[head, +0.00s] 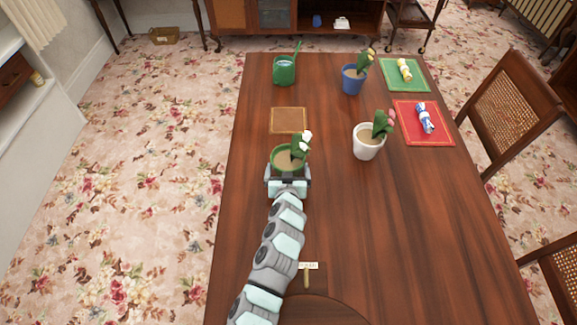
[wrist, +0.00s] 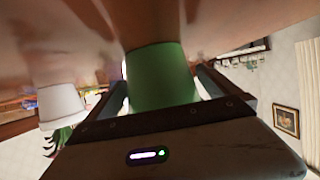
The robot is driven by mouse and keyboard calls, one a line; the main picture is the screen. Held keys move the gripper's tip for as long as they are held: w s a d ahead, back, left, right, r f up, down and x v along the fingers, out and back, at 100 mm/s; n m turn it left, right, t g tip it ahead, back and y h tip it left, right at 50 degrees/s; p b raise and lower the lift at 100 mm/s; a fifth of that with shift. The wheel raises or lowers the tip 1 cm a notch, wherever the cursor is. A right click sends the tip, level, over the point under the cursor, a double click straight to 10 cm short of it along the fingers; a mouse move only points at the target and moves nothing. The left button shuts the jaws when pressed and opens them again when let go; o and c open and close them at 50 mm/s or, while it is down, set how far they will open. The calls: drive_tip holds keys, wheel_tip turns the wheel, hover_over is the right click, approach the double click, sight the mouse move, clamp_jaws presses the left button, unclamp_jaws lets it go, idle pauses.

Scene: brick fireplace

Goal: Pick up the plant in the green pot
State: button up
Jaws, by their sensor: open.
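The plant with white flowers and green leaves (head: 300,148) stands upright in a green pot (head: 276,157) on the wooden table. My gripper (head: 288,174) is at the near side of this pot, low over the table. In the wrist view, which is upside down, the green pot (wrist: 160,76) sits between my two open fingers, with small gaps at its sides. The flowers are out of sight in the wrist view.
A white pot with a pink flower (head: 367,147) stands to the right, and a blue pot with a yellow flower (head: 352,82) farther back. A green watering can (head: 285,70) is at the back left. A brown mat (head: 288,120) lies bare behind the green pot.

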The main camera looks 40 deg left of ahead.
drive_tip(key=shift+w+a+f, duration=0.25)
drive_tip(key=shift+w+a, duration=0.2)
drive_tip(key=shift+w, duration=0.05)
drive_tip(key=shift+c, duration=0.3)
drive_tip(key=shift+r, duration=0.1)
drive_tip(key=c, duration=1.8)
drive_tip(key=shift+o, duration=0.2)
